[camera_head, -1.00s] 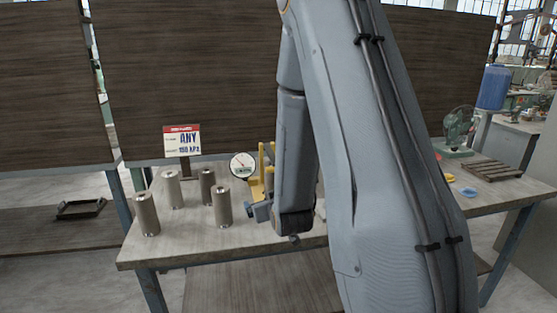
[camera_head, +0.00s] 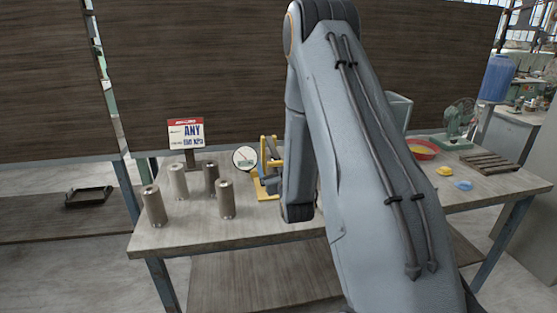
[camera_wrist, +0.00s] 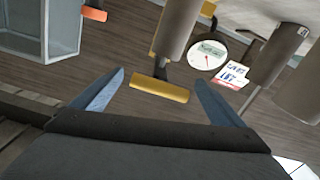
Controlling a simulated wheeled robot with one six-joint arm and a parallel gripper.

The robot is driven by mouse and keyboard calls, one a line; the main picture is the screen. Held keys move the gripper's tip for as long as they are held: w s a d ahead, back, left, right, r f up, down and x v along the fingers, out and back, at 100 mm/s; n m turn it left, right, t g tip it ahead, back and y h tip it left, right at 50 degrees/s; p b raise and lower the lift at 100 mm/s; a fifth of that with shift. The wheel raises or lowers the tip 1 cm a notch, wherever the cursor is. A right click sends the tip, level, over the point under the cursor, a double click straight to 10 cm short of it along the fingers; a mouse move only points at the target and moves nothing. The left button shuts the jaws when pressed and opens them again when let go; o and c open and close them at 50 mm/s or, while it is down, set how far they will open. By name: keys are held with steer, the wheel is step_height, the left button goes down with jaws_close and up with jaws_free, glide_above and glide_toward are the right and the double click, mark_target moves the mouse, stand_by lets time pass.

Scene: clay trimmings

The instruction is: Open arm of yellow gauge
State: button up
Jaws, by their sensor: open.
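The yellow gauge (camera_head: 265,181) stands on the table with its round white dial (camera_head: 245,158) facing me. My arm hides its right side in the head view. In the wrist view its dial (camera_wrist: 207,55) is right of a grey cylindrical part (camera_wrist: 178,28). A short yellow bar (camera_wrist: 160,89) lies across the space between my fingertips. My gripper (camera_wrist: 158,85) is open, with one blue-grey finger on each side of the bar. I see no clear contact with the bar. In the head view the gripper is mostly hidden by my arm and the gauge.
Several metal cylinders (camera_head: 154,206) stand left of the gauge, with a sign (camera_head: 186,133) behind them. To the right are a red bowl (camera_head: 420,149), yellow and blue pieces (camera_head: 464,185), a green fan (camera_head: 459,122) and a slatted wooden rack (camera_head: 491,163).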

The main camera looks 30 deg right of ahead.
steer(key=shift+w+d, duration=0.1)
steer(key=shift+w, duration=0.4)
steer(key=shift+c, duration=0.5)
